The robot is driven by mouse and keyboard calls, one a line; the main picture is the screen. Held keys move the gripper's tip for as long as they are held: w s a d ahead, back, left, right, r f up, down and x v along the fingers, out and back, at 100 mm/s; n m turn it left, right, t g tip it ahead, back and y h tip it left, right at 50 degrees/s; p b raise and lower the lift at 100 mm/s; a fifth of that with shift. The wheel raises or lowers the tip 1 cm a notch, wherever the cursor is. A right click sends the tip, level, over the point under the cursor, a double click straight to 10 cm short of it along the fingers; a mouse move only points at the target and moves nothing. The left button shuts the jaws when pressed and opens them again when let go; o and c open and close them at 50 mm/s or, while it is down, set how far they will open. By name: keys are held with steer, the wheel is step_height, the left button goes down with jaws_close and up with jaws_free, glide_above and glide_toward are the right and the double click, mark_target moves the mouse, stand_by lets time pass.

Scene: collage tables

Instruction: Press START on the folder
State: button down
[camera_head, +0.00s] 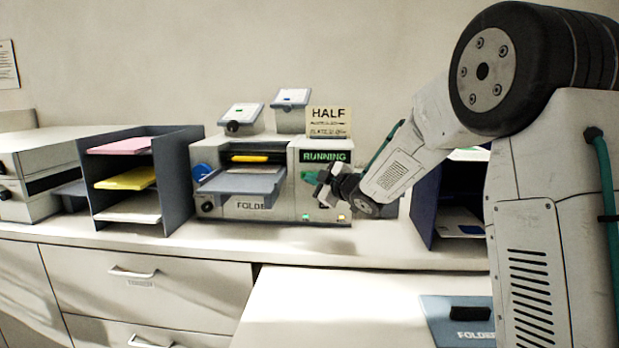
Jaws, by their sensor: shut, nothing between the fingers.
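The folder (285,208) is a pale machine on the counter, marked FOLDER low on its front. Its display (324,156) reads RUNNING in green. A yellow sheet or strip (250,158) shows in its upper slot, above a grey-blue tray (240,184). A blue knob (201,172) is on its left side. Small lit spots (341,218) show low at the right of its front. My gripper (322,192) is shut and empty, in front of the folder's right side below the display. It hides part of the panel. I cannot tell whether it touches a button; the START label is not readable.
A card reading HALF (328,121) stands on top of the folder, beside two small tilted boxes (291,98). A dark sorter (177,180) with pink, yellow and white paper stands left. Another dark shelf (425,205) is right, partly behind my arm. The counter front (230,240) is clear.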

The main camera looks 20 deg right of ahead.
steer(key=shift+s+a, duration=0.2)
steer(key=shift+s, duration=0.3)
steer(key=shift+s+a, duration=0.3)
steer(key=shift+s, duration=0.45)
steer(key=shift+s+a, duration=0.35)
steer(key=shift+s, duration=0.45)
steer(key=shift+s+a, duration=0.3)
steer(key=shift+s, duration=0.45)
steer(key=shift+f, duration=0.1)
